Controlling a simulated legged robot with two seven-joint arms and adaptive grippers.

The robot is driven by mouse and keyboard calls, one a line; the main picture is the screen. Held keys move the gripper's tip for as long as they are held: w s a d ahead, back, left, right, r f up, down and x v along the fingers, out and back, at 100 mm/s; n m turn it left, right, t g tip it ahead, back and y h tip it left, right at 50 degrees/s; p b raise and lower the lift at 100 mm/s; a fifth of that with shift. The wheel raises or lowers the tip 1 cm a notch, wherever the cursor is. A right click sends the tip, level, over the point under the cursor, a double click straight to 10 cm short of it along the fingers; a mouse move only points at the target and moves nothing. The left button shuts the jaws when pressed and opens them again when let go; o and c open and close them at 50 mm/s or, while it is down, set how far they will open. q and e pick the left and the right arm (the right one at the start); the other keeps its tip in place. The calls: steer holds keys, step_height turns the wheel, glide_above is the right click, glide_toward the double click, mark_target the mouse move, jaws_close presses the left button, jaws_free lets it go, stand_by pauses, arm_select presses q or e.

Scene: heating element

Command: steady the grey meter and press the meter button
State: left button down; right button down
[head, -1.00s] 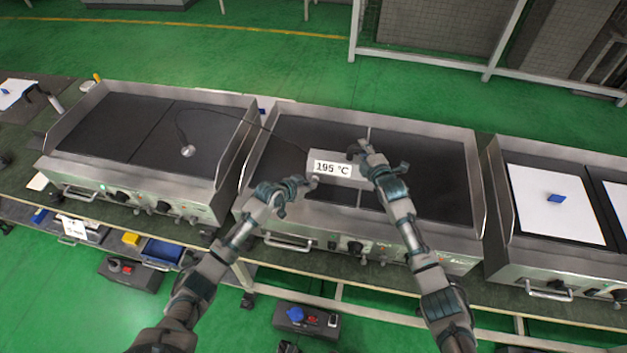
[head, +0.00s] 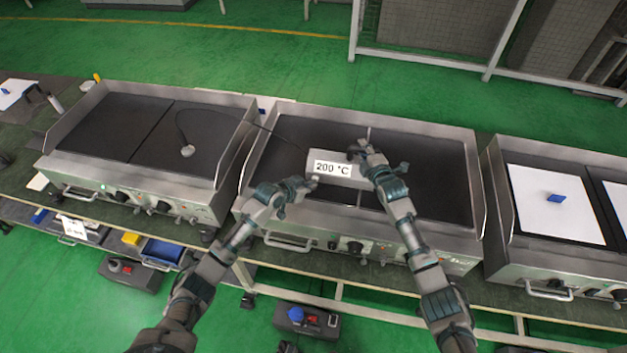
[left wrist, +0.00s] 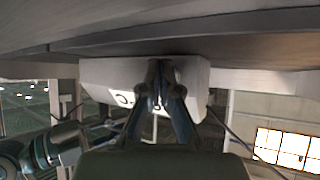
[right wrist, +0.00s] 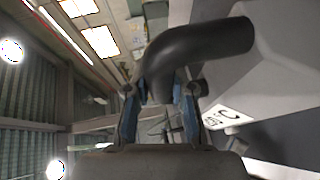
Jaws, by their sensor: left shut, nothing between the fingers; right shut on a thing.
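The grey meter (head: 345,182) is over the middle griddle, its white display reading 200 °C in the head view. My right gripper (head: 357,150) is at its upper right; in the right wrist view, the fingers (right wrist: 160,100) are shut on a black curved handle (right wrist: 200,45) at the meter. My left gripper (head: 312,183) is shut and empty at the meter's lower left corner. In the left wrist view its closed fingertips (left wrist: 157,95) are in front of the meter (left wrist: 190,78), near a dark ring mark. I cannot tell whether they touch it; the button is not clearly visible.
A thin cable runs left from the meter to a round probe (head: 188,151) on the left griddle (head: 105,125). The middle griddle (head: 430,160) has bare dark plate to the right. The right griddle holds a white sheet with a blue block (head: 556,198).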

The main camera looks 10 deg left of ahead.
arm_select(q)
steer(key=shift+s, duration=0.45)
arm_select(e)
steer(key=shift+s+f, duration=0.1)
steer(key=shift+f, duration=0.3)
arm_select(q)
steer(key=shift+s+f, duration=0.1)
steer(key=shift+s, duration=2.4)
arm_select(e)
steer(key=c, duration=0.9)
jaws_free()
arm_select(q)
steer(key=shift+w, duration=0.1)
arm_select(e)
steer(key=shift+r, duration=0.15)
